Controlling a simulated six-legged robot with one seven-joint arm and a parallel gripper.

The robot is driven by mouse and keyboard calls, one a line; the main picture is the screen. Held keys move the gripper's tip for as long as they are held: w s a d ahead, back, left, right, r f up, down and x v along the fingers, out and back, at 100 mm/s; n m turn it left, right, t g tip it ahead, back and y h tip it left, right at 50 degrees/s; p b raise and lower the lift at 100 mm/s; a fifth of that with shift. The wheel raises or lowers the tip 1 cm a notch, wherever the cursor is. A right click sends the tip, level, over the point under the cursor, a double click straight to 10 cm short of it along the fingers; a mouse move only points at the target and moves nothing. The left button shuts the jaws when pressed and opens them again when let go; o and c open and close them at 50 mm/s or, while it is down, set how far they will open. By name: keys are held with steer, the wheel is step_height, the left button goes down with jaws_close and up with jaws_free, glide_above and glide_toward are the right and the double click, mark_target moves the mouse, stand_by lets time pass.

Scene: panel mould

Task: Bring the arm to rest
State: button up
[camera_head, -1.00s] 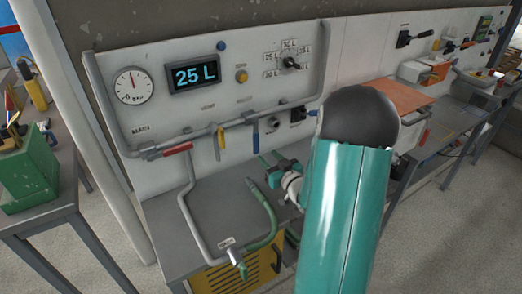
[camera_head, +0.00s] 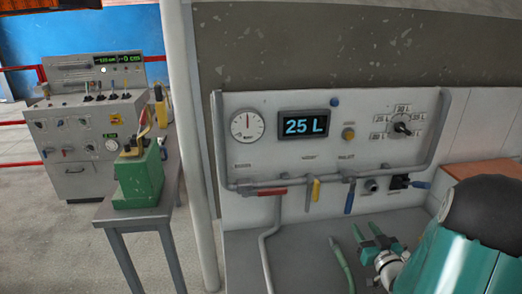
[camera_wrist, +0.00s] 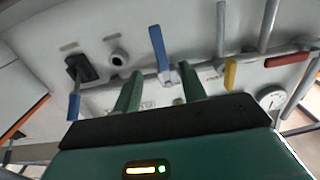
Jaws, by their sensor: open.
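My gripper (camera_head: 368,236) shows at the lower right of the head view, with its two green fingers apart and nothing between them. It is in front of the wall panel (camera_head: 270,190), below the blue lever (camera_head: 349,196). In the wrist view my gripper (camera_wrist: 161,88) is also open, its fingers pointing at the panel. The blue lever (camera_wrist: 158,48) appears beyond the gap between the fingers. Whether the fingertips touch anything cannot be told, but they look free. My teal arm fills the lower right of the head view.
The panel carries a gauge (camera_head: 247,125), a 25 L display (camera_head: 304,125), a dial (camera_head: 401,128), a red lever (camera_head: 259,191) and a yellow lever (camera_head: 313,190). A green device (camera_head: 138,178) stands on a side table at left.

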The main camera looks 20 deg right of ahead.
steer(key=a+r+g+h, duration=0.2)
steer(key=a+r+g, duration=0.5)
steer(key=a+r, duration=0.45)
steer(key=s+a+r+n+g+y, duration=0.1)
steer(key=s+a+g, duration=0.4)
steer(key=s+a, duration=1.2)
steer(key=a+r+y, duration=0.1)
steer(key=a+y, duration=0.1)
steer(key=shift+s+y, duration=0.35)
steer(key=shift+y, duration=0.05)
